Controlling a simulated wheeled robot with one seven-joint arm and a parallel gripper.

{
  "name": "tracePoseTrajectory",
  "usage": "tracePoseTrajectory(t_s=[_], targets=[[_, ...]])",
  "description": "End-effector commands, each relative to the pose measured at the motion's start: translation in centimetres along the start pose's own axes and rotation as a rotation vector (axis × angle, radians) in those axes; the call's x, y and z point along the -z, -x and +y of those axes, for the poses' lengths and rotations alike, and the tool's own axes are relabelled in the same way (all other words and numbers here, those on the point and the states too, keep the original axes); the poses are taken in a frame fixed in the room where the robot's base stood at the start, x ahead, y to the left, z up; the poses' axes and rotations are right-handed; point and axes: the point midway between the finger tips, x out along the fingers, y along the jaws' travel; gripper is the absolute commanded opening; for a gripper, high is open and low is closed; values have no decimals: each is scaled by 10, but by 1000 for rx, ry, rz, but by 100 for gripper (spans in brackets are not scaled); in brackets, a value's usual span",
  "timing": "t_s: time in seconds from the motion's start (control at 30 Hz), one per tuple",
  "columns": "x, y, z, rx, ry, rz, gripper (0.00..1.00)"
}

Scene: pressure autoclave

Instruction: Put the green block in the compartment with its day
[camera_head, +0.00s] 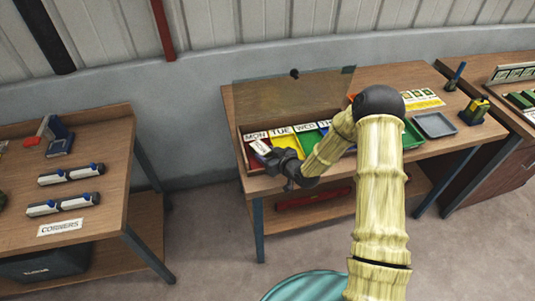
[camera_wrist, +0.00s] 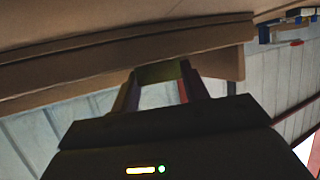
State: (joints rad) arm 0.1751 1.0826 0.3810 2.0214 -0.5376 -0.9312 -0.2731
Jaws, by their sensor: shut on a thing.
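My gripper (camera_wrist: 160,78) is shut on the green block (camera_wrist: 160,72), which looks dark olive between the two fingertips in the wrist view. In the head view my gripper (camera_head: 265,152) is at the left end of the day box, over or beside the compartment labelled MON (camera_head: 256,135); its height above the box is unclear. I cannot make out the block there. The yellow TUE compartment (camera_head: 283,141) and green WED compartment (camera_head: 307,137) lie to the right. A blue compartment follows, its label partly hidden by my arm. The box's clear lid (camera_head: 290,95) stands open behind.
A yellow card with green squares (camera_head: 422,102), a green tray (camera_head: 412,135) and a grey tray (camera_head: 434,125) are on the right of the table. A side table with a CORNERS label (camera_head: 63,227) stands left, across a floor gap.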

Motion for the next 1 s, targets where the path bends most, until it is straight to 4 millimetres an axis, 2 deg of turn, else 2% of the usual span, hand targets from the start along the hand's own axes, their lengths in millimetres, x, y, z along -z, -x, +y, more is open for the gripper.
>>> tracePoseTrajectory(t_s=[0.07, 0.1, 0.2, 0.63, 0.77, 1.0], targets=[[-3, -1, 0, 0, 0, 0, 22], [-3, -1, 0, 0, 0, 0, 47], [-2, -1, 0, 0, 0, 0, 67], [0, 3, 0, -1, -1, -1, 67], [-1, 18, 1, -2, -1, 0, 67], [-2, 62, 1, -3, -1, -1, 67]])
